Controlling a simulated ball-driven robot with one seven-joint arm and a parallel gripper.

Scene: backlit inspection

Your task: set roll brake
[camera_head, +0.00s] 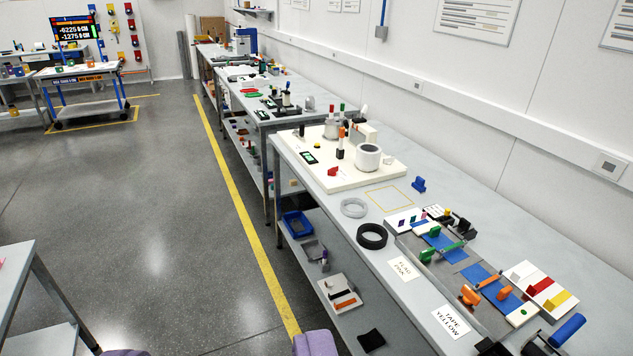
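No part is labelled as a roll brake, so I cannot tell which one it is. A cream base plate (300,158) on the near bench carries a white roll-shaped cylinder (368,157), a red piece (333,171), an upright post with an orange top (340,143) and a small dark display (309,158). Nearer, a grey fixture (428,262) with blue strips has green knobs (425,256) and orange knobs (469,295). I see no gripper fingers. A purple shape (316,343) at the bottom edge is cut off.
A lower shelf holds a blue bin (296,224). The grey floor (150,200) left of the yellow line (235,165) is largely clear.

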